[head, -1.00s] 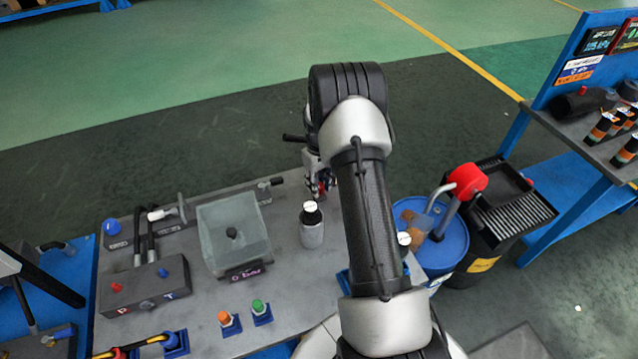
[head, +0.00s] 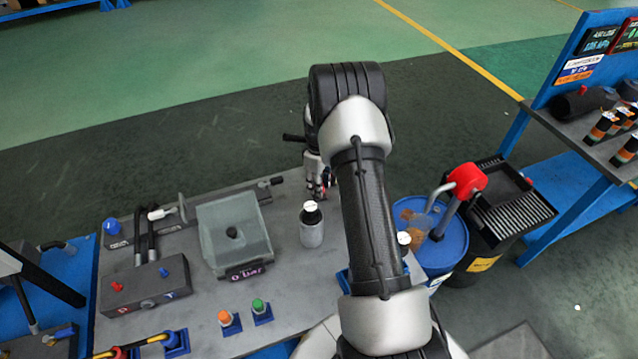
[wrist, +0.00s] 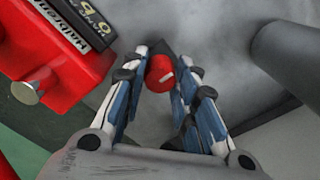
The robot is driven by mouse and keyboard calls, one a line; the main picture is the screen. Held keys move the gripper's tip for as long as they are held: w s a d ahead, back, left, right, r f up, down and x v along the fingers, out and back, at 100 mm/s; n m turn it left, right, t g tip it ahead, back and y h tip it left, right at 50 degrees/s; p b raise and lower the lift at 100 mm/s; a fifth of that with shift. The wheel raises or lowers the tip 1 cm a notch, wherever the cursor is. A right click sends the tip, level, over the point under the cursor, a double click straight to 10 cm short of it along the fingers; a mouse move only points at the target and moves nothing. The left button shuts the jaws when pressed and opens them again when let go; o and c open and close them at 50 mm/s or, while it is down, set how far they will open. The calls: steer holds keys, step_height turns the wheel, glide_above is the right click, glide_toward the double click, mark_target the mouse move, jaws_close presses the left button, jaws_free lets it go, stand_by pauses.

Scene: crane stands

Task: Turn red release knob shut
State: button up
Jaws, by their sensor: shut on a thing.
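The red release knob (wrist: 162,75) shows in the wrist view between the fingertips of my gripper (wrist: 162,68). It is a small round red knob with a pale mark on its face. My gripper is shut on it, with a finger on each side. In the head view my gripper (head: 318,186) is at the back right part of the grey bench, mostly hidden by my own arm. The knob cannot be made out clearly there.
A red box with a dark label (wrist: 75,20) and a metal button stands left of the knob in the wrist view. A dark cylinder (wrist: 290,60) is at the right.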

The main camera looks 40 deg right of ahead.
steer(key=o, duration=1.1)
step_height(320, 180, up, 12)
stand_by(0.5)
